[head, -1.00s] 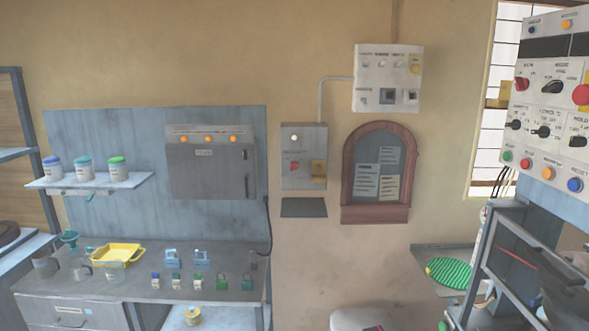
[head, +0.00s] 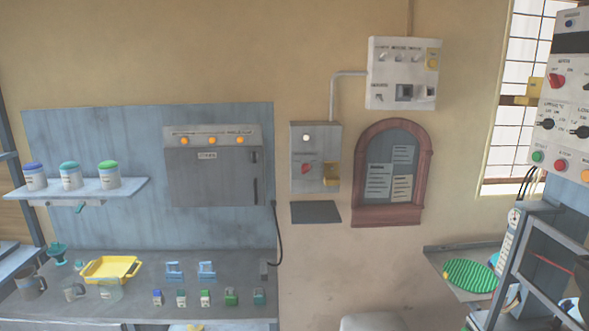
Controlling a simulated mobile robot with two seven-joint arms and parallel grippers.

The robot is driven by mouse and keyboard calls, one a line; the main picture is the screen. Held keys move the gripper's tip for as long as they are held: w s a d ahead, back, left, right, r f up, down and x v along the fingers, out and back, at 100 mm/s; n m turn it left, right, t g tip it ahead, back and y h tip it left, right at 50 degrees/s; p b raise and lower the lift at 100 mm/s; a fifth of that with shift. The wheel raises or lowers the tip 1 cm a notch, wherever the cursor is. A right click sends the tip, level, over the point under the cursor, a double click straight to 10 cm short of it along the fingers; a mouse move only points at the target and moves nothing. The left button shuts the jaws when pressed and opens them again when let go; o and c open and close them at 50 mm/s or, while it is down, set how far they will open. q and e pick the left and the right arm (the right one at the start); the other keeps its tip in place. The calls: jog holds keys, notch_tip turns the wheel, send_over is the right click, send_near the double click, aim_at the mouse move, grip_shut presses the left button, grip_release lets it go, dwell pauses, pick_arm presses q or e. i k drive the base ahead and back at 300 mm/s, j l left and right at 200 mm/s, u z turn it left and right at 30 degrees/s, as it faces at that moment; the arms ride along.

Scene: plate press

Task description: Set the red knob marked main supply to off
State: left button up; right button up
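A red knob (head: 306,169) sits on the front of a small grey wall box (head: 315,140), below a round white lamp (head: 306,138) and beside a yellow label or plate (head: 331,174). The knob looks tilted; its marking and exact setting are too small to read. Another red knob (head: 557,82) shows on the white control panel (head: 575,100) at the right edge; its label is also unreadable. Neither of my grippers shows in the head view.
A workbench (head: 220,290) with small padlocks, a yellow tray (head: 110,268) and cups stands at left, under a grey cabinet (head: 212,175). A dark ledge (head: 316,212) sits below the wall box. A stool (head: 372,322) stands at the bottom, and a press frame (head: 540,250) at right.

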aim_at(306, 168)
jog(key=i+j, duration=0.2)
jog(key=j, duration=0.15)
jog(key=i+j, duration=0.2)
jog(key=j, duration=0.15)
jog(key=i+j, duration=0.2)
jog(key=j+z, duration=0.05)
jog(key=j, duration=0.05)
